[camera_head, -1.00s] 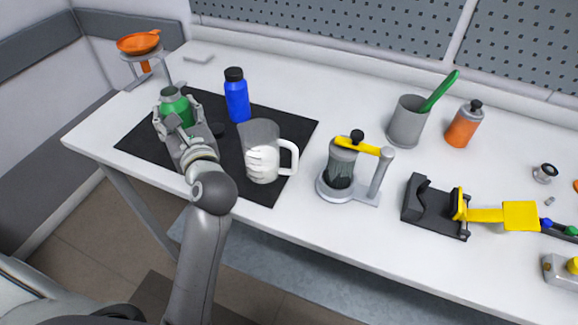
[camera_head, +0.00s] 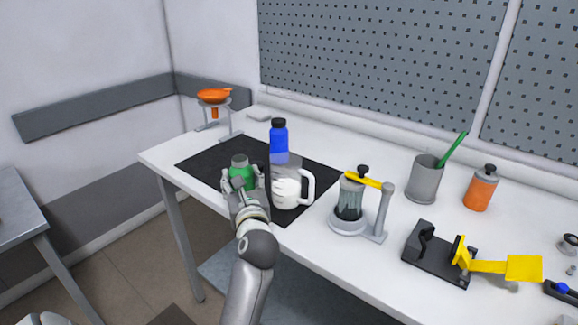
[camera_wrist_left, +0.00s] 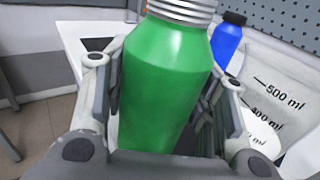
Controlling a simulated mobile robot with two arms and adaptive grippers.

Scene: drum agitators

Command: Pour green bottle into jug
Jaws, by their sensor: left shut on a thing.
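My left gripper (camera_head: 243,187) is shut around the green bottle (camera_head: 240,172), which is upright or nearly so just left of the jug. In the left wrist view the green bottle (camera_wrist_left: 165,85) fills the middle, with its bare silver screw neck at the top edge and no cap on it. The clear jug (camera_head: 287,172) stands on the black mat with its white handle to the right and something white in its lower part. In the left wrist view the jug (camera_wrist_left: 270,75) shows ml marks right of the bottle. My right gripper is out of view.
A blue bottle (camera_head: 279,140) stands behind the jug on the black mat (camera_head: 203,157). A lidded glass vessel with a yellow lever (camera_head: 350,200) stands to the right. Further right are a grey cup (camera_head: 424,180), an orange bottle (camera_head: 481,190) and a black and yellow device (camera_head: 440,255).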

